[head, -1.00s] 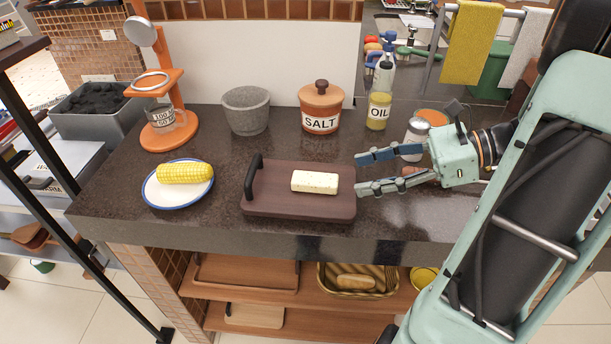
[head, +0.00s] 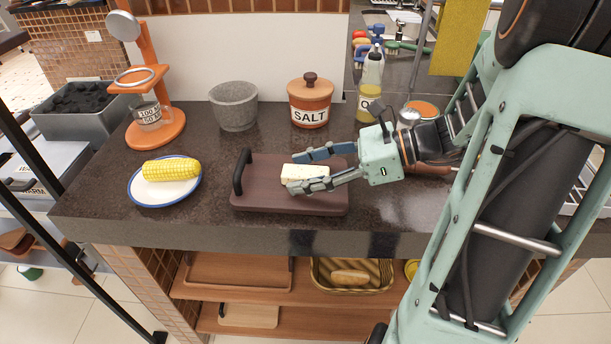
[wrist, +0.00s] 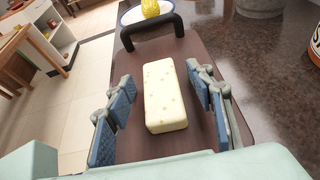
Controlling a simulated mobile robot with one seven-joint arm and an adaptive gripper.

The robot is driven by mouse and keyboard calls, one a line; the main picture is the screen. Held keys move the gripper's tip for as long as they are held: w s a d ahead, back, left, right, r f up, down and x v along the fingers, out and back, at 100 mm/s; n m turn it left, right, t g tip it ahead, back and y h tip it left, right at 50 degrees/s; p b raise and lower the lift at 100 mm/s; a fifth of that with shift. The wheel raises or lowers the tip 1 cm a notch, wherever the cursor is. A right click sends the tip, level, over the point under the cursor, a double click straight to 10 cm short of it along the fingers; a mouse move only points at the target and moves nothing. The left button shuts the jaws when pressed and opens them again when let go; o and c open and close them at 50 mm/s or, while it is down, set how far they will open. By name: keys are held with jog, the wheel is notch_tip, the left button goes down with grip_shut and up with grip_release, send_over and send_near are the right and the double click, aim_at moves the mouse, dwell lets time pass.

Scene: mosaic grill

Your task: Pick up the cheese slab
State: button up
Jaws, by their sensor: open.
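The cheese slab (head: 292,172) is a pale, speckled block lying on the brown tray (head: 262,197). The tray has a black handle at its left end. My gripper (head: 293,173) is open and reaches over the tray from the right, with one finger on the far side of the slab and one on the near side. In the wrist view the slab (wrist: 164,95) lies lengthwise between the two blue-padded fingers (wrist: 160,110), with a gap on each side. The fingers partly hide the slab in the head view.
A plate (head: 140,194) with corn (head: 172,169) stands left of the tray. A stone mortar (head: 233,107), a salt pot (head: 310,100) and an oil bottle (head: 370,85) stand behind. The counter's front edge (head: 200,232) runs close to the tray.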

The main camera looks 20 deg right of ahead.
jog(key=shift+c, duration=0.2)
jog(key=c, duration=1.2)
jog(key=shift+c, duration=0.2)
jog(key=shift+r, duration=0.15)
